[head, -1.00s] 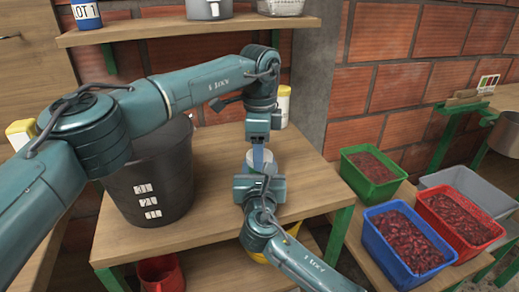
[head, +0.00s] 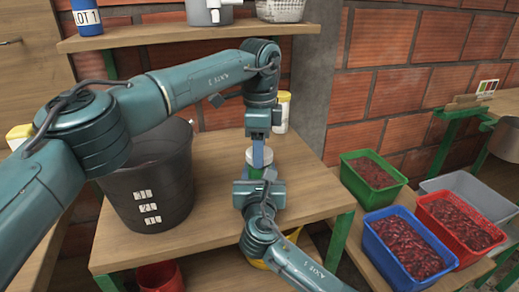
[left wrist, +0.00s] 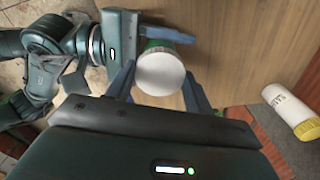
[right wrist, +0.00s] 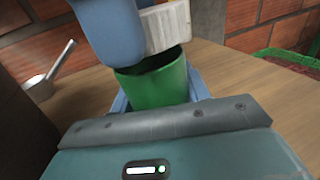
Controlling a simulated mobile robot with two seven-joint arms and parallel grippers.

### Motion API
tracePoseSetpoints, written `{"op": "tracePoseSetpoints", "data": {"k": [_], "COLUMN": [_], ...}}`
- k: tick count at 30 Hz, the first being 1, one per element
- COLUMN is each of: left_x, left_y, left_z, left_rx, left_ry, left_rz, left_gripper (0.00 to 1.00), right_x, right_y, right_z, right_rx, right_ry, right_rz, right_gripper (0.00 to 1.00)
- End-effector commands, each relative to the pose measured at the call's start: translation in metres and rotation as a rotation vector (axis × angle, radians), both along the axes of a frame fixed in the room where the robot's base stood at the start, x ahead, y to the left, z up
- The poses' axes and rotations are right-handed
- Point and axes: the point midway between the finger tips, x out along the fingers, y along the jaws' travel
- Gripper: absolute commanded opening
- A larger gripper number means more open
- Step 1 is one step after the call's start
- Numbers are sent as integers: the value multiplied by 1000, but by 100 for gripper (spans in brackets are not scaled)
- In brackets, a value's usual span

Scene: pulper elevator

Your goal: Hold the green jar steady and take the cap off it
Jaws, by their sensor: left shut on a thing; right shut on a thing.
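The green jar (right wrist: 158,85) stands upright on the wooden bench, its dark open mouth showing in the right wrist view. My right gripper (right wrist: 160,95) is shut around the jar's body; in the head view this gripper (head: 258,180) hides most of the jar. The white cap (right wrist: 167,27) is apart from the jar, just above its mouth and a little tilted. My left gripper (left wrist: 160,82) is shut on the cap (left wrist: 161,74), one blue finger on each side. In the left wrist view a strip of green jar (left wrist: 160,44) shows behind the cap.
A black bucket (head: 148,185) stands left of the jar on the bench (head: 310,180). A white container with a yellow lid (left wrist: 292,112) stands behind. Green (head: 372,185), blue (head: 385,240) and red (head: 450,225) crates are at the right.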

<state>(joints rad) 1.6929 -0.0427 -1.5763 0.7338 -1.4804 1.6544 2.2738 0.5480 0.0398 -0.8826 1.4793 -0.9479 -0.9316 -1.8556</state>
Motion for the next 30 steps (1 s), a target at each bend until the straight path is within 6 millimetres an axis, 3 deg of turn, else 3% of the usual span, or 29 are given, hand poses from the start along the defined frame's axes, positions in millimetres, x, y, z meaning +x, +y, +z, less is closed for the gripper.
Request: {"op": "tracePoseSetpoints", "data": {"k": [8, 18, 25, 26, 30], "left_x": [0, 0, 0, 0, 0], "left_y": [0, 0, 0, 0, 0], "left_z": [1, 37, 40, 40, 40], "left_rx": [0, 0, 0, 0, 0], "left_ry": [0, -1, 0, 0, 0], "left_rz": [0, 0, -1, -1, 0], "left_gripper": [25, 25, 25, 25, 25], "right_x": [0, 0, 0, 0, 0], "right_y": [0, 0, 0, 0, 0], "right_z": [-1, -1, -1, -1, -1], "right_rx": [0, 0, 0, 0, 0], "right_ry": [1, 1, 1, 1, 1], "right_rz": [0, 0, 0, 0, 0], "right_gripper": [0, 0, 0, 47, 58]}}
